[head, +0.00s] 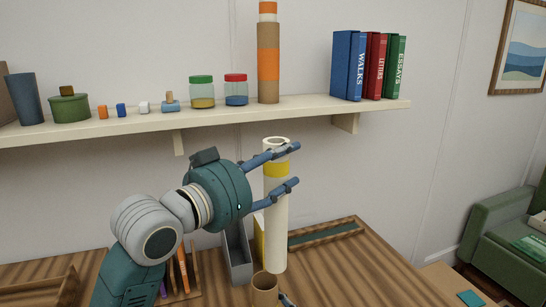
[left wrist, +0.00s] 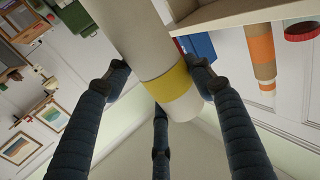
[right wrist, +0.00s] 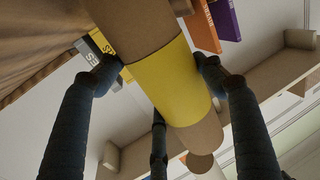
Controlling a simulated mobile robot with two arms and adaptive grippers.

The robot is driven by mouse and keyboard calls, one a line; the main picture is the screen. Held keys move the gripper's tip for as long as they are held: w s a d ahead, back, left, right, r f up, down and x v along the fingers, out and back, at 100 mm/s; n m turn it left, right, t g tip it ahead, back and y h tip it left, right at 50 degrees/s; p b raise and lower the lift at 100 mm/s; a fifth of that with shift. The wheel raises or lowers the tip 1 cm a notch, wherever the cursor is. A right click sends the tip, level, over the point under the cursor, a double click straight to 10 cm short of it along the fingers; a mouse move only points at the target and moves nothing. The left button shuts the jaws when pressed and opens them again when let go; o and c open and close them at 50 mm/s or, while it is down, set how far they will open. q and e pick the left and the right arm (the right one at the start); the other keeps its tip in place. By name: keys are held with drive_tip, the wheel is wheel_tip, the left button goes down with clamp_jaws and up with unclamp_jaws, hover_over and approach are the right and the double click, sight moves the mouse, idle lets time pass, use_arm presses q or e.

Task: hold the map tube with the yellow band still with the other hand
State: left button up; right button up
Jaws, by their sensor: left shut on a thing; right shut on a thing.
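A brown cardboard map tube (head: 264,292) shows its open top at the bottom edge of the head view. In the right wrist view the map tube (right wrist: 172,88) has a wide yellow band, and my right gripper (right wrist: 160,78) is shut around that band. Only a fingertip of my right gripper (head: 287,301) shows in the head view. My left gripper (head: 292,165) is shut on a cream roll (head: 274,225) with a yellow band, near its top. The roll stands nearly upright, its lower end just behind the tube's mouth; I cannot tell whether they touch.
A grey upright holder (head: 237,262) and a shallow wooden tray (head: 325,234) are on the plank table (head: 345,275). The shelf (head: 215,118) above carries jars, books and an orange-banded tube (head: 268,63) with a roll in it. The table's right part is clear.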

sight(267, 244)
use_arm(q)
drive_tip(key=shift+s+a+r+n+t+y, duration=0.1)
drive_tip(key=shift+a+r+n+t+y, duration=0.05)
drive_tip(key=shift+a+n+t+y, duration=0.6)
drive_tip(key=shift+a+r+n+t+y, duration=0.1)
drive_tip(key=shift+a+n+t+y, duration=0.4)
drive_tip(key=shift+y, duration=0.35)
drive_tip(key=shift+f, duration=9.5)
drive_tip(key=o, duration=1.5)
drive_tip(key=shift+c, duration=0.2)
drive_tip(key=v, duration=1.2)
